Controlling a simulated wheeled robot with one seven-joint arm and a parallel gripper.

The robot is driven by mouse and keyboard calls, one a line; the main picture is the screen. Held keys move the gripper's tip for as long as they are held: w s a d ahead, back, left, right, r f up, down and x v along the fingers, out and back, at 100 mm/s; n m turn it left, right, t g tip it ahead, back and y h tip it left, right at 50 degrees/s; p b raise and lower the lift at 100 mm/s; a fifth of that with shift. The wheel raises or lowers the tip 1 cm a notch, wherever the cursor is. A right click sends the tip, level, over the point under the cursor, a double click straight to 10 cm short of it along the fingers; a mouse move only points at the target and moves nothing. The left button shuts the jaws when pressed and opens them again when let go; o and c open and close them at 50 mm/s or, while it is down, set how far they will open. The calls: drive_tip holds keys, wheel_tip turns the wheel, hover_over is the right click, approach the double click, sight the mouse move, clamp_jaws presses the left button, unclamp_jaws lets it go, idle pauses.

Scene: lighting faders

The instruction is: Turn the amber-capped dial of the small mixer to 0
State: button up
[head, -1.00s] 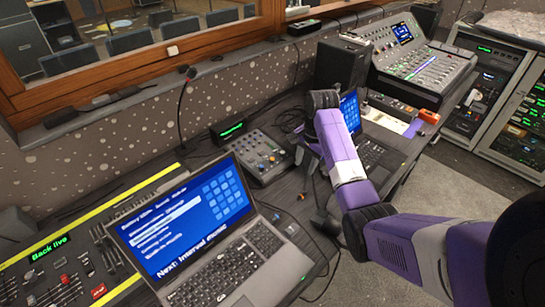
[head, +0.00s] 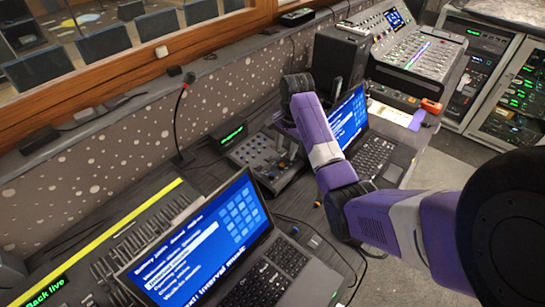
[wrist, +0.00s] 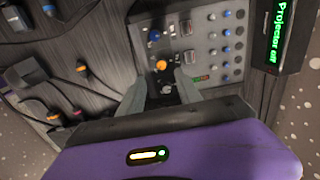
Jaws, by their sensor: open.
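The small mixer (head: 244,155) stands on the desk beside the open laptops. In the wrist view its panel (wrist: 212,50) fills the upper middle, with rows of blue and white knobs. In the head view my purple arm hides part of the mixer, and the dial's pointer cannot be read.
A small green-lit display (head: 232,136) stands behind the mixer; the wrist view shows it reading "Projector off" (wrist: 277,38). A gooseneck microphone (head: 179,120), a near laptop (head: 210,240) and a far laptop (head: 372,150) crowd the desk. A black speaker (head: 340,55) stands behind.

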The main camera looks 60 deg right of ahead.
sight(282, 165)
drive_tip(key=f, duration=0.5)
drive_tip(key=w+f, duration=0.1)
drive_tip(key=f, duration=0.1)
drive_tip(key=shift+d+f, duration=0.1)
drive_tip(key=shift+f, duration=0.3)
drive_tip(key=shift+c, duration=0.4)
clamp_jaws()
